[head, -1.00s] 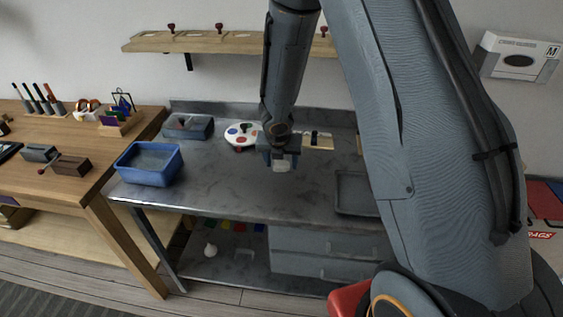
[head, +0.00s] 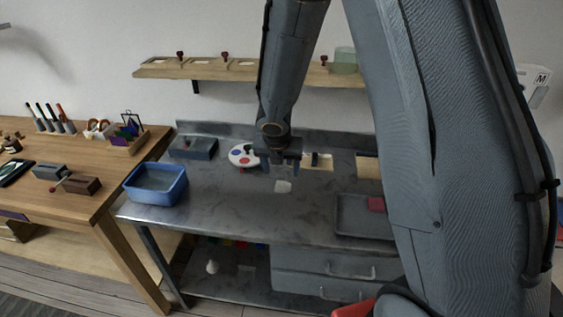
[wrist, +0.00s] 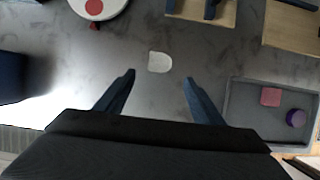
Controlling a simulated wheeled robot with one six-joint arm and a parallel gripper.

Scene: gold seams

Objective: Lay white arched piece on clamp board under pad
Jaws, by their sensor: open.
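The white arched piece (wrist: 160,62) lies flat on the grey bench, with a straight side and a rounded side. It also shows in the head view (head: 283,186). My gripper (wrist: 159,79) is open and empty above the bench, its fingers apart, with the piece just beyond and between the fingertips in the wrist view. In the head view my gripper (head: 283,162) is above the piece. A pale wooden board with a dark clamp-like fitting (head: 318,161), apparently the clamp board, lies behind and right of the piece. The wrist view cuts off this board (wrist: 222,17); its pad is not clear.
A round white palette with coloured spots (head: 240,154) lies behind left. A grey tray (wrist: 232,115) holds a pink block (wrist: 270,97) and a purple round piece (wrist: 296,118) at right. Another wooden block (wrist: 290,24) stands back right. A blue bin (head: 157,184) is at left.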

